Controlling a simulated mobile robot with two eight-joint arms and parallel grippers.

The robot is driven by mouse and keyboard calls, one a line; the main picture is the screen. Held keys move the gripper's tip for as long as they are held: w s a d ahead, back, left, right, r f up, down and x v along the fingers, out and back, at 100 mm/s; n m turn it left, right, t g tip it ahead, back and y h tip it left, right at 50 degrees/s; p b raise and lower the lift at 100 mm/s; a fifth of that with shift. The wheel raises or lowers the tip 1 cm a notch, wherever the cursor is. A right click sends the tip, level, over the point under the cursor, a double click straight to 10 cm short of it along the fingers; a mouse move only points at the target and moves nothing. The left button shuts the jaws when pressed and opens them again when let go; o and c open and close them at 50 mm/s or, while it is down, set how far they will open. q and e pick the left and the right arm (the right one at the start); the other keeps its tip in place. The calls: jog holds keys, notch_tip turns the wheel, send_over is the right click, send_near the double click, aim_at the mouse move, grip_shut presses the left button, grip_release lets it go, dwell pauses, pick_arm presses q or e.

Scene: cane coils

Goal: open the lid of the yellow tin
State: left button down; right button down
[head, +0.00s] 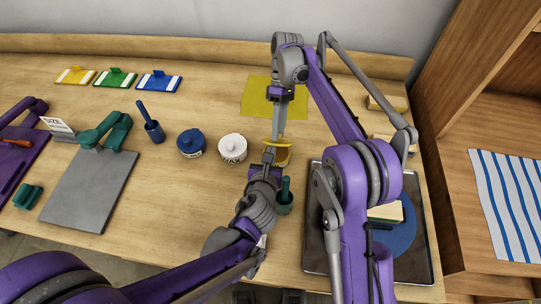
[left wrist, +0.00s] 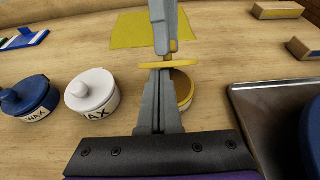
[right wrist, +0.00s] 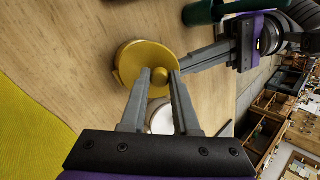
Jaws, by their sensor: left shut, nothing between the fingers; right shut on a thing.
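The yellow tin (head: 284,157) stands on the table with its top uncovered. Its open mouth shows in the left wrist view (left wrist: 184,88), partly hidden behind my left fingers. The yellow lid (left wrist: 168,65) is off the tin, a little above it. My right gripper (head: 276,138) comes down from above and is shut on the lid's round knob (right wrist: 159,77). My left gripper (head: 268,156) is shut and empty, its fingertips beside the tin and close under the lid's edge. I cannot tell whether they touch either one.
A white wax pot (head: 232,149) and a blue wax pot (head: 191,144) stand left of the tin. A green cup (head: 285,204) is close by on the near side. A metal tray (head: 312,255) lies to the right. A flat yellow mat (head: 255,95) lies behind.

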pick_arm(q)
jog(key=shift+w+r, duration=0.1)
jog(key=shift+w, duration=0.05)
pick_arm(e)
jog(key=c, duration=0.7)
grip_release()
jog(key=shift+s+a, duration=0.1)
